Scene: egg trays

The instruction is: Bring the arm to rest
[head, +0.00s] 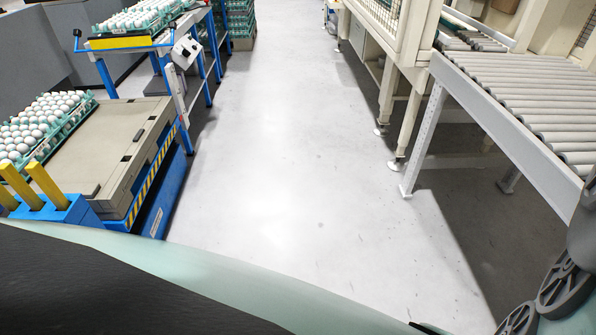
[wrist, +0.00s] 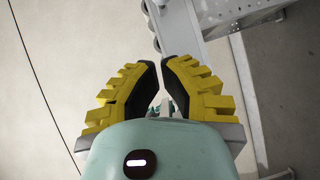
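My gripper (wrist: 160,62) shows in the wrist view, with two yellow stepped fingers lined with black pads. The fingers lean in towards each other, and a narrow gap with pale background shows between their tips. No object is held between them. In the head view the gripper is out of sight; only dark wheel-like joint parts of what looks like my arm show at the lower right edge.
A clear grey floor aisle (head: 280,140) runs ahead. At left stand a blue-based platform with a grey-beige crate (head: 120,140), egg trays (head: 75,122) and a blue cart (head: 205,60). At right stand a roller conveyor (head: 520,90) and a cream caged frame (head: 395,30).

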